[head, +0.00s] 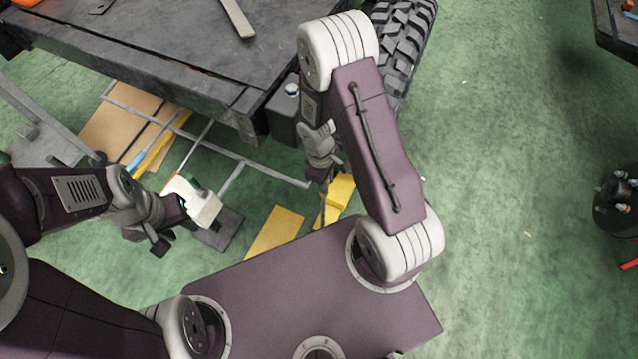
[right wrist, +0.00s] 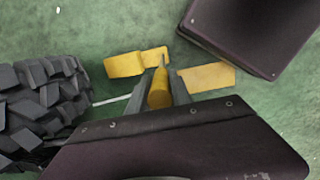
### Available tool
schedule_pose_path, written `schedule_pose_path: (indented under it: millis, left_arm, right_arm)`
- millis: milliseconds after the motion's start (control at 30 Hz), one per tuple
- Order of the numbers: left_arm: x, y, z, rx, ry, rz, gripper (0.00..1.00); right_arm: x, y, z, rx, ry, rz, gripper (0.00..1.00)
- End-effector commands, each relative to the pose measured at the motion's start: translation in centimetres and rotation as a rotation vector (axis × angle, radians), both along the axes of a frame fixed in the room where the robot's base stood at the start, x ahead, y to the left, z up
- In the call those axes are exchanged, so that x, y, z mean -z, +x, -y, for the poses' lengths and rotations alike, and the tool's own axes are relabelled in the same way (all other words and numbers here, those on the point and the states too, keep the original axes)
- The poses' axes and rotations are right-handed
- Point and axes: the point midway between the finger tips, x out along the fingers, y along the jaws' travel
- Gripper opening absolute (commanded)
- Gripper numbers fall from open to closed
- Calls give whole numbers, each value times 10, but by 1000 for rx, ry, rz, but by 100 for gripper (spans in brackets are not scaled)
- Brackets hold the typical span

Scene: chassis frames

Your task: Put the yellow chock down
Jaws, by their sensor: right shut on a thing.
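My right gripper (right wrist: 162,84) is shut on the yellow chock (right wrist: 160,90), which shows between its fingers in the right wrist view. In the head view my right gripper (head: 325,182) points down beside the frame, and my arm partly hides it. Yellow blocks (right wrist: 125,65) lie just beyond the fingers in the wrist view; in the head view yellow shows next to the gripper (head: 340,190), where held and lying pieces are hard to separate. My left gripper (head: 168,227) looks open, with its fingers apart, close to a white object (head: 202,204).
A flat yellow piece (head: 274,233) lies on the green floor. The black chassis (head: 190,60) stands at the upper left, with a knobbly tyre (head: 402,40) at its corner. A grey tube frame (head: 245,158) lies below it. The floor to the right is mostly clear.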

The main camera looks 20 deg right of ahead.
Motion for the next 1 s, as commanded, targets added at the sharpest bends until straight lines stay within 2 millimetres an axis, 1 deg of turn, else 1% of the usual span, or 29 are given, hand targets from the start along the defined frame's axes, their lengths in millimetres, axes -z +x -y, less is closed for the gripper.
schedule_pose_path:
  millis: [67,133,300,367,567,767,800,833,867,1000]
  left_arm:
    - [1,0,0,0,0,0,36]
    - [8,0,0,0,0,0,36]
    - [41,0,0,0,0,0,36]
    - [48,0,0,0,0,-1,36]
    - [44,0,0,0,0,0,36]
    - [47,0,0,0,0,0,36]
    - [46,0,0,0,0,0,36]
    - [46,0,0,0,0,0,36]
    - [46,0,0,0,0,0,36]
    - [46,0,0,0,0,0,36]
  right_arm:
    - [0,0,0,1,-1,1,0]
    - [7,-1,1,0,0,0,0]
    - [37,-4,3,0,0,0,0]
    - [43,-5,4,-1,0,1,0]
    - [38,-6,4,-2,0,1,0]
    - [43,-6,4,-2,-1,0,0]
    - [42,-6,4,-3,0,-1,36]
    - [42,-6,4,-3,0,-1,45]
    - [42,-6,4,-3,0,-1,47]
    - [41,-6,4,-3,0,-1,47]
